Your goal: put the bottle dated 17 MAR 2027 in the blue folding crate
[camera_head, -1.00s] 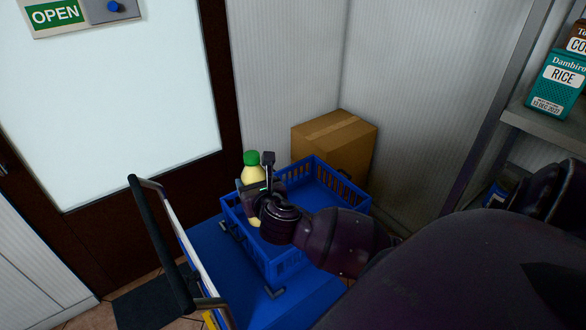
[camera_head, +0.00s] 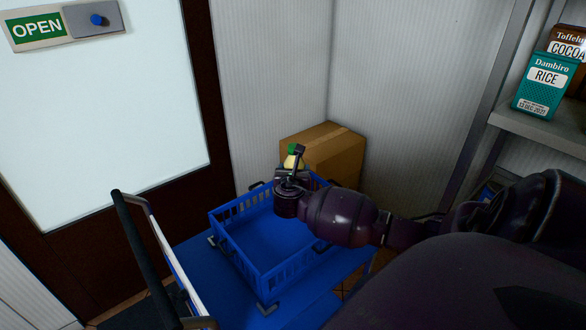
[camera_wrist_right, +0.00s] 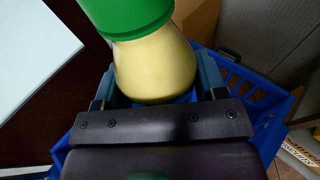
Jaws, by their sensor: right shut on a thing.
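The bottle (camera_wrist_right: 155,70) has a green cap and a pale yellow body. In the right wrist view it stands between the fingers, and no date shows on the side in view. My right gripper (camera_head: 292,172) is shut on the bottle, whose cap and shoulder show behind it in the head view. The gripper is over the far right part of the blue folding crate (camera_head: 272,270). The bottle's lower part is hidden, so I cannot tell whether it touches the crate floor. The crate's visible floor is bare. My left gripper is not in view.
The crate sits on a blue cart (camera_head: 208,258) with a dark push handle (camera_head: 140,250) at left. A cardboard box (camera_head: 335,155) stands behind the crate. A shelf at right holds a teal rice box (camera_head: 543,88) and a brown cocoa box (camera_head: 568,48). A door is at left.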

